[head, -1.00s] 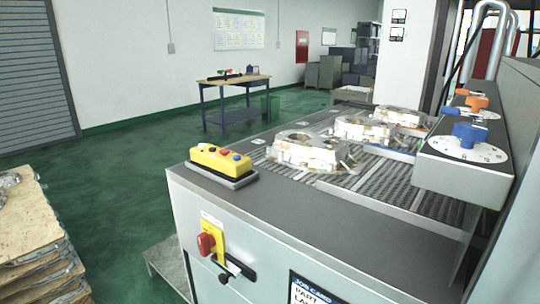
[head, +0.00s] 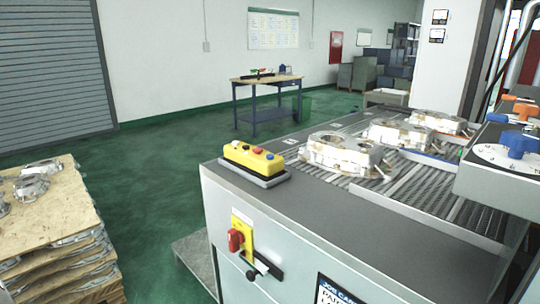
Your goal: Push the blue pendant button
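A yellow pendant box (head: 250,160) lies on a grey base at the near left corner of the machine's dark top. A small row of buttons runs along its upper face. The blue button (head: 270,156) is at the right end of the row, with a red button (head: 258,150) beside it. The other buttons are too small to make out clearly. Nothing touches the pendant. My gripper is not in view.
Aluminium castings (head: 340,150) sit on the machine's slatted bed. A grey box with blue and orange knobs (head: 516,143) stands at right. A pallet stack of castings (head: 60,220) is at left. Green floor (head: 150,175) is clear between them, towards a workbench (head: 255,85).

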